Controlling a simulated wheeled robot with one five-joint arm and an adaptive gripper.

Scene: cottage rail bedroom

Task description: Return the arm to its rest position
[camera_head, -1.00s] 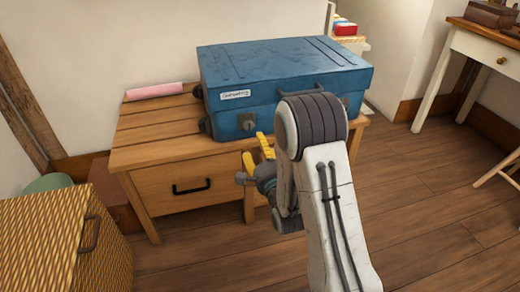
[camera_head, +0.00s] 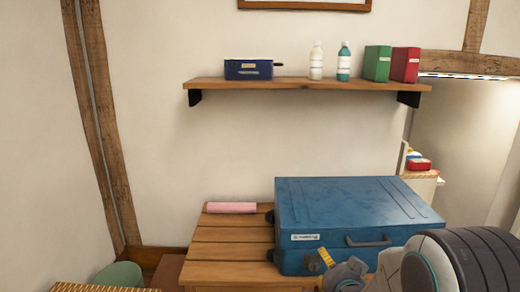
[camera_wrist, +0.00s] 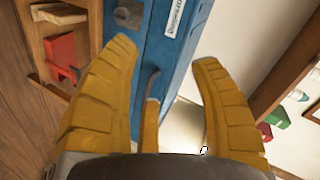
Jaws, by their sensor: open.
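My gripper (camera_wrist: 160,85) is open and empty in the wrist view, its yellow fingers spread apart in front of the blue suitcase (camera_wrist: 185,25). In the head view only a yellow finger and part of the wrist show at the bottom, in front of the suitcase (camera_head: 355,205). My arm fills the lower right corner there and hides part of the suitcase's front. The suitcase lies flat and closed on the wooden table (camera_head: 228,250), with a dark handle and a white label on its front.
A pink roll (camera_head: 231,208) lies on the table left of the suitcase. A wall shelf (camera_head: 300,84) above holds a dark blue box (camera_head: 248,69), two bottles, a green box (camera_head: 377,63) and a red box (camera_head: 405,64). A woven basket (camera_head: 100,288) stands at lower left.

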